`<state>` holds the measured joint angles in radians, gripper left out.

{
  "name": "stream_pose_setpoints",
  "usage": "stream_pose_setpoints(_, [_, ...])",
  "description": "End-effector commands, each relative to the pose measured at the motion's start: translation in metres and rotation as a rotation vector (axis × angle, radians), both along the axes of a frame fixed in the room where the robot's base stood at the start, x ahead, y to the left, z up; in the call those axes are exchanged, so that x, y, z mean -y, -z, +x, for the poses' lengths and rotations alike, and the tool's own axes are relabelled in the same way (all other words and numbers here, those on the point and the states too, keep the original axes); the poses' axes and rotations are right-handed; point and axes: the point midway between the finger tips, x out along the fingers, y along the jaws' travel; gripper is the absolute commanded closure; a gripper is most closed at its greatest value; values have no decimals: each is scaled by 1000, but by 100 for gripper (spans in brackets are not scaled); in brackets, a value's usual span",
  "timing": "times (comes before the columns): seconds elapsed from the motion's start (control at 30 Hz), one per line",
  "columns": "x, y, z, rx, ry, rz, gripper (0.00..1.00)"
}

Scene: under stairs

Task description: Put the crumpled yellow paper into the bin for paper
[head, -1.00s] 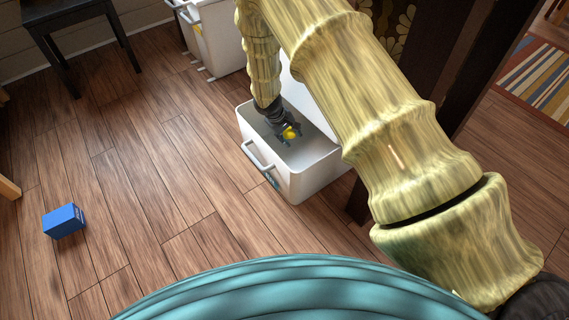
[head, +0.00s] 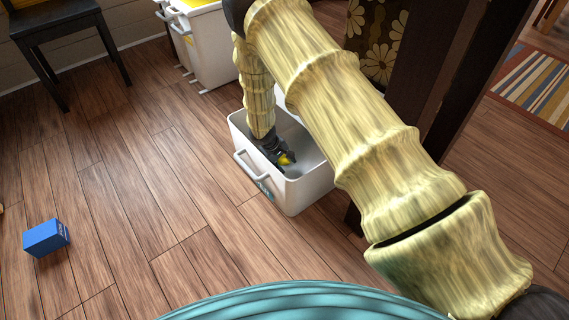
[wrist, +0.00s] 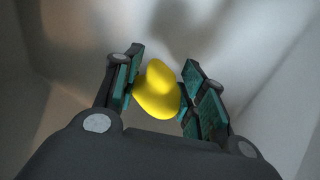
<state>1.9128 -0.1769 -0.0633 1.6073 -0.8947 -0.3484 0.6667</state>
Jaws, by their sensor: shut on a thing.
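The crumpled yellow paper (wrist: 157,91) is a small rounded lump between my gripper's two fingers in the wrist view. My gripper (head: 283,158) is shut on it, and the yellow also shows at the fingertips in the head view. The gripper points down inside an open white bin (head: 297,192) with a handle on its side. A label on the bin's front is partly visible, but I cannot read it. In the wrist view pale bin walls (wrist: 285,90) surround the fingers. My arm hides part of the bin's far side.
More white bins (head: 212,50), one with yellow at its top, stand behind. A dark stool (head: 62,20) is at the upper left. A blue box (head: 46,238) lies on the wooden floor. A dark post (head: 450,90) rises right of the bin.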

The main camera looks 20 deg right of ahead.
Motion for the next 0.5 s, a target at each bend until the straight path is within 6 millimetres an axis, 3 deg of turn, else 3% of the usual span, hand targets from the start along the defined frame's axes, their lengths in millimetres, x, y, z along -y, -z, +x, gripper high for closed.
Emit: stream_pose_setpoints(0.5, [0,6,0,0,-1,0,100])
